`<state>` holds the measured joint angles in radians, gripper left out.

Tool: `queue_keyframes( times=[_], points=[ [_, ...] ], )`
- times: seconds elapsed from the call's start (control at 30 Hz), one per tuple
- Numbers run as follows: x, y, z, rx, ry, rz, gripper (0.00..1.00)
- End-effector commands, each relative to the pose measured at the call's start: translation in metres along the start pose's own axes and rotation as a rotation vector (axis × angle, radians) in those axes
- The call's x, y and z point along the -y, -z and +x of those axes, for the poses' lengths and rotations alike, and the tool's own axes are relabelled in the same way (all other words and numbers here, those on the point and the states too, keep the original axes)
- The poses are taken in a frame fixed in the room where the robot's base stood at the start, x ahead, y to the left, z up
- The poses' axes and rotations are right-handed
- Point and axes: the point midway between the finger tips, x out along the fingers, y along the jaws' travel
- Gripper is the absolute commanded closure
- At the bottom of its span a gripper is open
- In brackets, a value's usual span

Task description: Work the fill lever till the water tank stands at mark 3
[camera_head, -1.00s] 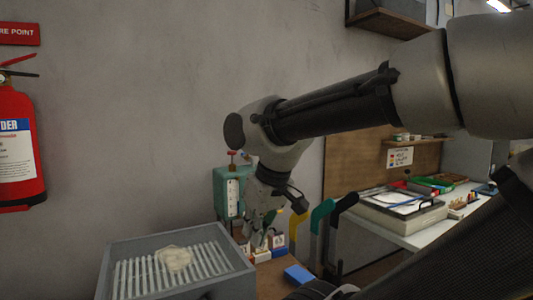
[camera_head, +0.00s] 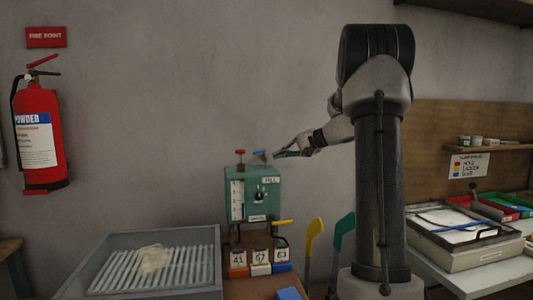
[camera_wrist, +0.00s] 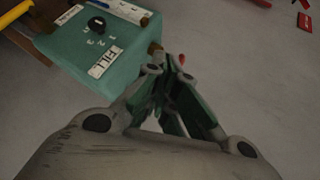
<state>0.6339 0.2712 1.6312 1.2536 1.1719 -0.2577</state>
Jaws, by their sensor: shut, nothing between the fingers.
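The green water tank (camera_head: 270,208) stands against the wall, with a white level gauge (camera_head: 237,201), a black knob (camera_head: 260,196) and a FILL label (camera_head: 271,181) on its front. The gauge's level is too small to read. A red handle (camera_head: 239,153) and a blue lever (camera_head: 260,154) stick up from its top, the blue one nearer the FILL label. My gripper (camera_head: 278,154) is shut and empty, just right of the blue lever; I cannot tell whether they touch. In the wrist view my gripper (camera_wrist: 166,62) is beside the tank's FILL edge (camera_wrist: 106,62).
A grey tray with a slatted rack (camera_head: 115,243) stands at front left. Numbered boxes (camera_head: 260,256) sit below the tank. Yellow (camera_head: 314,228) and green (camera_head: 342,232) handles stand to its right. A fire extinguisher (camera_head: 40,135) hangs at left. The wall above the tank is clear.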

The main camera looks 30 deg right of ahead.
Motion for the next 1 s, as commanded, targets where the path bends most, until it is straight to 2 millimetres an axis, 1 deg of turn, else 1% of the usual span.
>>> queue_keyframes(
  times=[0.03, 0.1, 0.2, 0.23, 0.3, 0.37, 0.47, 0.8, 0.9, 1.0],
  points=[
    [-0.005, 0.031, -0.002, -0.035, 0.051, 0.031, 1.00],
    [-0.007, 0.064, -0.006, -0.076, 0.118, 0.061, 1.00],
    [-0.009, 0.093, -0.012, -0.112, 0.180, 0.083, 1.00],
    [-0.009, 0.098, -0.013, -0.119, 0.192, 0.087, 1.00],
    [-0.009, 0.105, -0.012, -0.128, 0.208, 0.092, 1.00],
    [-0.008, 0.107, -0.008, -0.130, 0.213, 0.093, 1.00],
    [-0.005, 0.109, 0.005, -0.129, 0.212, 0.093, 1.00],
    [0.009, 0.117, 0.076, -0.127, 0.211, 0.092, 1.00],
    [0.012, 0.120, 0.093, -0.127, 0.210, 0.093, 1.00],
    [0.015, 0.122, 0.106, -0.128, 0.210, 0.092, 1.00]
  ],
)
